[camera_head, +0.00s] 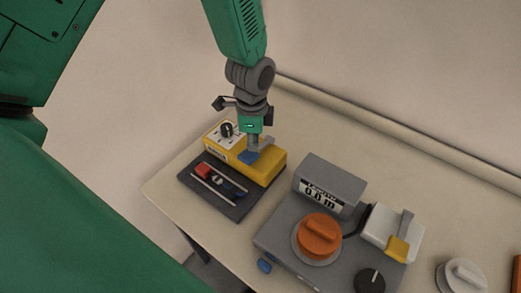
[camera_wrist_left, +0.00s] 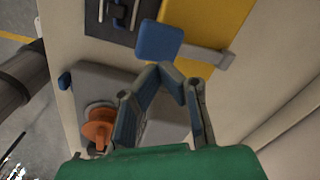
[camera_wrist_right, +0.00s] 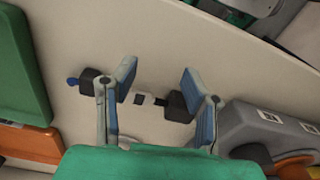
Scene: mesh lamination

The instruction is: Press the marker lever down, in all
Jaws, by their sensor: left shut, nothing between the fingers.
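A yellow box (camera_head: 270,166) stands at the back left of the table, with a lever ending in a blue pad (camera_head: 248,157). In the left wrist view the blue pad (camera_wrist_left: 160,40) sits on a metal bar. My left gripper (camera_head: 254,145) is shut and empty, pointing down right at the pad; I cannot tell if it touches. Its fingertips (camera_wrist_left: 168,72) meet just below the pad in the left wrist view. A white block with a grey lever and yellow pad (camera_head: 397,248) stands right. No label shows which is the marker lever. My right gripper (camera_wrist_right: 158,72) is open and empty.
A grey unit with a length display (camera_head: 320,192) reading 0.0 m and an orange knob (camera_head: 319,236) stands mid-table. A dark tray (camera_head: 235,210) with small tools lies in front of the yellow box. A white knob (camera_head: 462,277) is at the right. A raised rail runs along the back.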

